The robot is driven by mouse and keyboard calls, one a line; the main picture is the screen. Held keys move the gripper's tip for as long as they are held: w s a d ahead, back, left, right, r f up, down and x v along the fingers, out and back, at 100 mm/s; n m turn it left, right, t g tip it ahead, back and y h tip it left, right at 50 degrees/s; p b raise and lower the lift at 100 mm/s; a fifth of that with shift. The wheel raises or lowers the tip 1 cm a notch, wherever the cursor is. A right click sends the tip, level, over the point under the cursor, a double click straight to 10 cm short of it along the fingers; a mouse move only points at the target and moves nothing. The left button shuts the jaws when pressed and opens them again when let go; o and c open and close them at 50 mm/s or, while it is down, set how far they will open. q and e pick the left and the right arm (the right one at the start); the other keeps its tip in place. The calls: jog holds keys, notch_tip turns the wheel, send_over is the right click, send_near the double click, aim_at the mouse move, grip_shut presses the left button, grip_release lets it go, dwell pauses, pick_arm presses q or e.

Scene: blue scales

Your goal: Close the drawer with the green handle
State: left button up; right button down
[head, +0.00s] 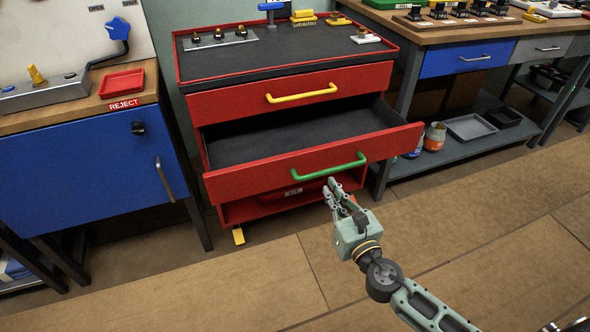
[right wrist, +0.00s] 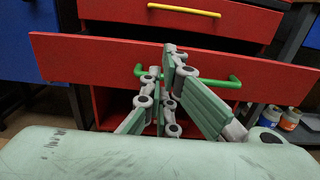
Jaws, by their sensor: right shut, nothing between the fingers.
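The red drawer (head: 262,182) with the green handle (head: 329,167) stands pulled out of the red cabinet, and its dark inside shows empty. In the right wrist view the drawer front (right wrist: 87,60) spans the picture, with the green handle (right wrist: 222,82) partly behind my fingers. My right gripper (head: 331,185) is shut and empty, just in front of and slightly below the handle's right part in the head view. I cannot tell whether it touches the handle. My left gripper is not in view.
The drawer above, with a yellow handle (head: 301,92), is closed. A blue cabinet (head: 85,165) with a red reject tray (head: 121,83) stands left. A workbench with a blue drawer (head: 467,57) stands right, with jars (head: 434,136) on its lower shelf. The floor in front is clear.

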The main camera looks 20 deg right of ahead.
send_near(306, 153)
jog(key=w, duration=0.6)
jog(key=shift+w+a, duration=0.15)
jog(key=shift+a, duration=0.1)
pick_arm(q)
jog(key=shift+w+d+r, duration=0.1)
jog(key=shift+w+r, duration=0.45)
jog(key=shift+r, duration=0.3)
pick_arm(e)
jog(key=shift+w, duration=0.4)
